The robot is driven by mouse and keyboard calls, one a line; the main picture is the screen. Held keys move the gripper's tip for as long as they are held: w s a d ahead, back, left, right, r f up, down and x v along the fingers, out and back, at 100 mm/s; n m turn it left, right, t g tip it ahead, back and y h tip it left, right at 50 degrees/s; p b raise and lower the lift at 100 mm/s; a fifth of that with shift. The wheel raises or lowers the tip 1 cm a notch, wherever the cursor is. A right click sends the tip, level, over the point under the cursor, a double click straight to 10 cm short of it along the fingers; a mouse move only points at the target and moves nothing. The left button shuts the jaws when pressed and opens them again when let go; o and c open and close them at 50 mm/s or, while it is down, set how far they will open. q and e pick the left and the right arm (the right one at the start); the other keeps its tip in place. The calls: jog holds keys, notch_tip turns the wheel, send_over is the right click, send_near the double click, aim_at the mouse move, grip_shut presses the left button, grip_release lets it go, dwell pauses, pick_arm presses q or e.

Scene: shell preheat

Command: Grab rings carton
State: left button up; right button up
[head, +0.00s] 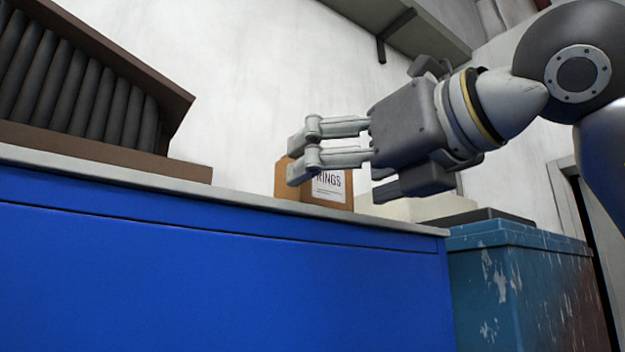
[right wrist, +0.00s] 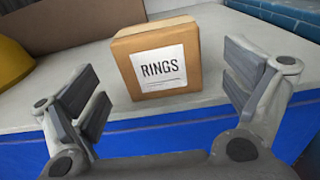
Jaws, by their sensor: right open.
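The rings carton (head: 325,196) is a small brown box with a white label reading RINGS. It stands upright on the grey top of the blue cabinet (head: 334,239), near the front edge. My right gripper (head: 299,158) comes in from the right and hides part of the carton in the head view. In the right wrist view the carton (right wrist: 157,62) stands ahead of the right gripper (right wrist: 165,95), centred between its spread fingers. The fingers are open and empty, and I see no contact with the carton. My left gripper does not show.
A brown rack with dark tubes (head: 75,95) stands on the cabinet top at the left. A worn teal container (head: 515,280) stands right of the cabinet. A yellow rounded thing (right wrist: 12,65) shows at the left in the right wrist view.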

aim_at(329, 175)
jog(key=p+x, duration=0.1)
jog(key=x, duration=0.1)
jog(key=p+x, duration=0.1)
jog(key=x, duration=0.1)
jog(key=shift+w+r, duration=0.1)
jog(key=shift+r, duration=0.15)
jog(key=shift+w+a+f, duration=0.1)
jog(key=shift+w+a, duration=0.05)
jog(key=shift+s, duration=0.2)
jog(key=c, duration=1.1)
